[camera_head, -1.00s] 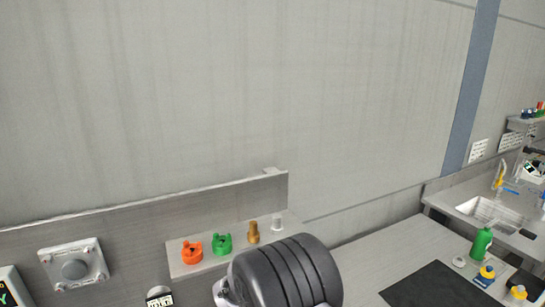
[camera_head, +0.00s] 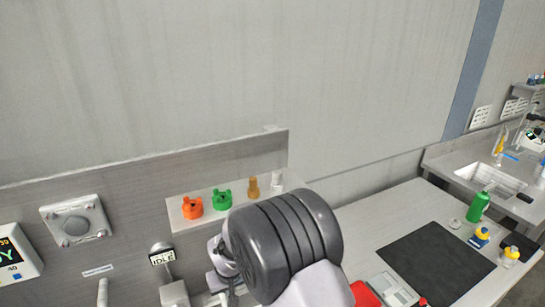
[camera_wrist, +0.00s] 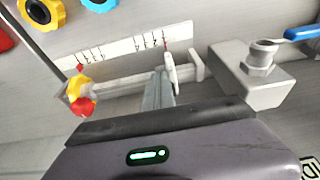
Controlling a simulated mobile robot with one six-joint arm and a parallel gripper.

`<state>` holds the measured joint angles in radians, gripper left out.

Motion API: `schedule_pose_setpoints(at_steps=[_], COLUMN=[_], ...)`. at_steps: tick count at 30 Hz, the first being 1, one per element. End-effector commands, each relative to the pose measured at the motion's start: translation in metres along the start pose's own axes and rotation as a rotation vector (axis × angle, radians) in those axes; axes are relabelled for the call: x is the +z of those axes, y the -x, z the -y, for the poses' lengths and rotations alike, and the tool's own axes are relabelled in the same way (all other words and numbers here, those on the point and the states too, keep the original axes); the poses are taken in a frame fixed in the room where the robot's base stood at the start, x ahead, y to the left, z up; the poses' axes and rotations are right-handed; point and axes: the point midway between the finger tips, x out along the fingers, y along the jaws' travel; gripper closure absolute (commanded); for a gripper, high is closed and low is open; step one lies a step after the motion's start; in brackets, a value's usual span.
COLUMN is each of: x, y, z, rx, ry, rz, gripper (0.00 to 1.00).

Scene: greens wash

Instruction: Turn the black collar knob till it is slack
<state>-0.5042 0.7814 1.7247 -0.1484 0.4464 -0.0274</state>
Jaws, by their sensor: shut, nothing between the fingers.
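In the wrist view my gripper (camera_wrist: 158,90) shows as a narrow grey pair of fingers above its dark housing. The fingers are together and empty. They are in front of a horizontal metal bar (camera_wrist: 125,86); I cannot tell whether they touch it. A yellow and red knob (camera_wrist: 78,92) is at the bar's left end, apart from the fingers. I cannot pick out the black collar knob in either view. In the head view my dark arm link hides the gripper.
A metal block with a blue-handled valve (camera_wrist: 262,75) stands right of the bar. Yellow (camera_wrist: 42,14) and blue knobs are at upper left. In the head view a shelf holds an orange fitting (camera_head: 192,207) and a green fitting (camera_head: 222,200). A black mat (camera_head: 437,265) lies at right.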

Motion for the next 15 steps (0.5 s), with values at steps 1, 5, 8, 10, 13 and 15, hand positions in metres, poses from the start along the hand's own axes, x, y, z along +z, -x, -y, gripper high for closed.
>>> schedule_pose_setpoints(at_steps=[1, 5, 8, 10, 13, 15], x=[0.0, 0.0, -0.001, -0.001, -0.001, -0.002], y=[-0.001, -0.001, -0.001, -0.001, -0.002, -0.002], z=[0.002, 0.005, 0.007, 0.009, 0.011, 0.013], rx=[0.0, 0.0, 0.0, 0.0, 0.0, 0.0], ry=[0.001, 0.002, 0.002, 0.002, 0.001, 0.001], rz=[-0.001, -0.002, -0.002, -0.001, 0.0, -0.001], gripper=[1.0, 1.0, 1.0, 1.0, 1.0, 1.0])
